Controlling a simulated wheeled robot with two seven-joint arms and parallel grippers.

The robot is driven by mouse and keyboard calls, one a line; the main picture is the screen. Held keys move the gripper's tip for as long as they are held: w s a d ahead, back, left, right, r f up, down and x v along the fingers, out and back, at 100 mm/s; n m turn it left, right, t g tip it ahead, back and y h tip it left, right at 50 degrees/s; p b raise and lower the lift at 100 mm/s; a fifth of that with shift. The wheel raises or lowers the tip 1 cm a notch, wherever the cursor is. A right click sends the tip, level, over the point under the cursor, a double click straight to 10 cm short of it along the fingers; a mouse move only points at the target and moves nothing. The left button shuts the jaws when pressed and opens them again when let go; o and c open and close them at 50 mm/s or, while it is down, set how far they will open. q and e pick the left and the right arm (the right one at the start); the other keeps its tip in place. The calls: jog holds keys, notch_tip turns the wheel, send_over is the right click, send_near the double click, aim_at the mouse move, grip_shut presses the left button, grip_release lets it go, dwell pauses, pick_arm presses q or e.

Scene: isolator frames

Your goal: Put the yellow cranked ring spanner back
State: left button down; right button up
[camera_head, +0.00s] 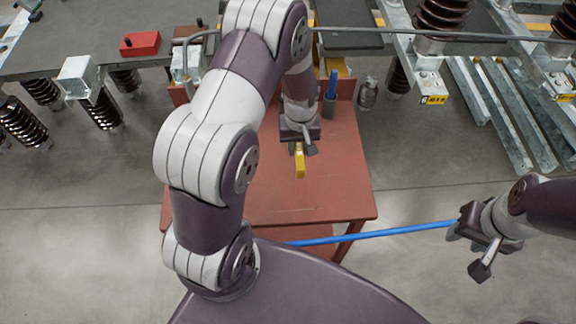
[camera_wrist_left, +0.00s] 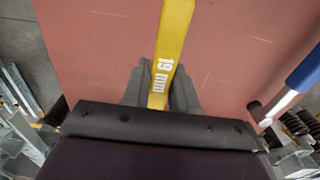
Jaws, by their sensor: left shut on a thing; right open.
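The yellow cranked ring spanner (camera_head: 300,163) hangs from my left gripper (camera_head: 300,143) over the red worktable (camera_head: 335,200). In the left wrist view the spanner (camera_wrist_left: 173,35) is marked "19 mm" and runs up out of the picture; its ring ends are not clearly visible. My left gripper (camera_wrist_left: 158,88) is shut on the spanner's shank. My right gripper (camera_head: 469,252) is open, to the right of the table and apart from it. My left arm hides part of the table's left and back side. I cannot make out the spanner's place.
A blue-handled tool (camera_head: 332,84) stands in a dark holder (camera_head: 329,107) at the table's back. A blue bar (camera_head: 370,234) runs past the table's front towards my right gripper. A grey metal canister (camera_head: 368,93) stands beyond the table's right edge. The table's front half is clear.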

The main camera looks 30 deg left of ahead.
pick_arm(q)
send_over(289, 181)
jog(key=f, duration=0.3)
jog(key=shift+w+a+f+p, duration=0.1)
jog(key=shift+w+f+p, duration=0.05)
jog(key=shift+w+p, duration=0.15)
jog(key=f, duration=0.3)
jog(key=shift+s+f, duration=0.35)
jog(key=shift+f, duration=0.05)
jog(key=shift+w+f, duration=0.1)
jog(key=shift+f, duration=0.1)
jog(key=shift+f, duration=0.1)
jog(key=c, duration=0.9)
grip_release()
